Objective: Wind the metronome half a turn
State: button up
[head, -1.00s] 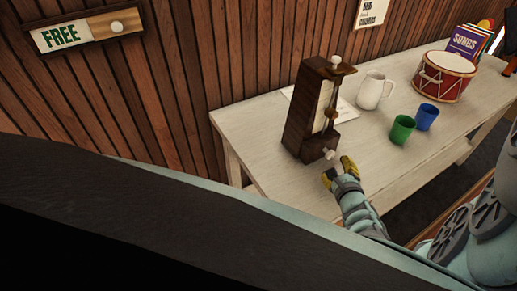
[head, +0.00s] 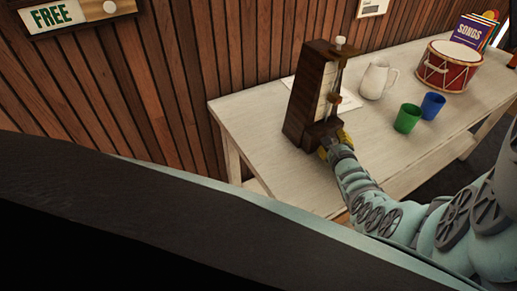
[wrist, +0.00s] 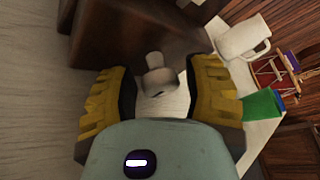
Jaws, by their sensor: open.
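The metronome (head: 306,97) is a tall dark wooden case with a pale front panel and a pendulum rod, standing upright at the near left end of the table. Its pale winding key (wrist: 157,77) sticks out low on the case in the wrist view. My gripper (wrist: 158,92) is open, with its yellow-padded fingers on either side of the key and no visible contact. In the head view my gripper (head: 337,142) is at the metronome's lower right side, and it hides the key there.
The pale table (head: 255,120) also holds a white jug (head: 374,81), a green cup (head: 407,118), a blue cup (head: 432,106), a red drum (head: 448,69) and song books (head: 474,34). A paper sheet lies behind the metronome. A "FREE" sign (head: 50,16) hangs on the wooden wall.

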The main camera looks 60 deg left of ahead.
jog(key=shift+c, duration=0.2)
grip_shut()
jog(key=shift+f, duration=0.1)
dwell(0.7)
jog(key=shift+o, duration=0.2)
grip_release()
jog(key=shift+d, duration=0.15)
